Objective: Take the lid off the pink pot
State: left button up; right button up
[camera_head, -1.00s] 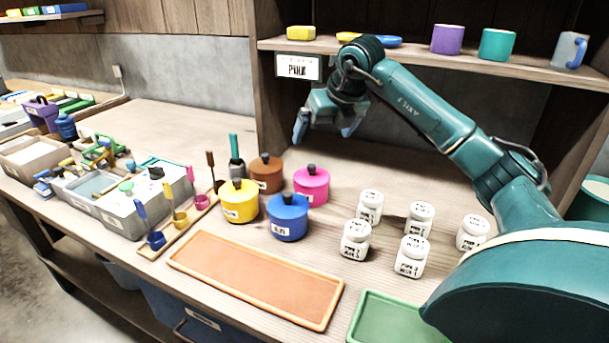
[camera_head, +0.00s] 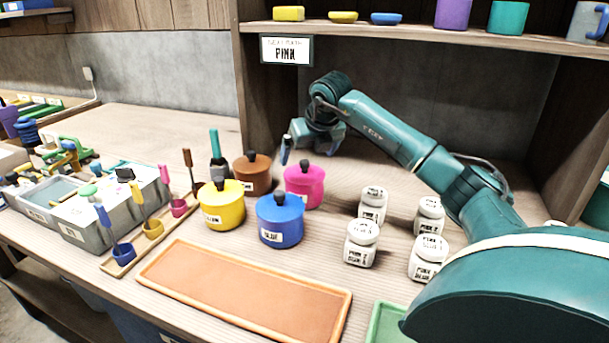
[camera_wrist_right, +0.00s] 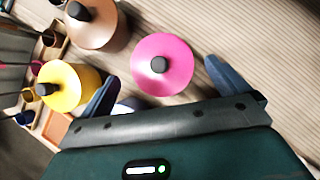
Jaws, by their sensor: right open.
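The pink pot (camera_head: 304,193) stands on the bench with its pink lid (camera_head: 304,173) on and a dark knob (camera_head: 304,165) on top. In the right wrist view the pink lid (camera_wrist_right: 172,50) and its knob (camera_wrist_right: 158,65) show from above, ahead of and between the two fingers. The fingers also show in the right wrist view (camera_wrist_right: 165,85). The lid is not held. My left gripper is not in view.
A brown pot (camera_head: 252,178), yellow pot (camera_head: 222,208) and blue pot (camera_head: 280,225) stand close to the pink pot. White jars (camera_head: 373,202) stand to the right. An orange tray (camera_head: 165,268) lies in front. A shelf (camera_head: 400,30) with cups hangs above.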

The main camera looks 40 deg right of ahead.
aim_at(306, 162)
jog(key=x, duration=0.5)
jog(key=shift+s+f, duration=0.1)
jog(key=shift+f, duration=0.15)
jog(key=c, duration=0.6)
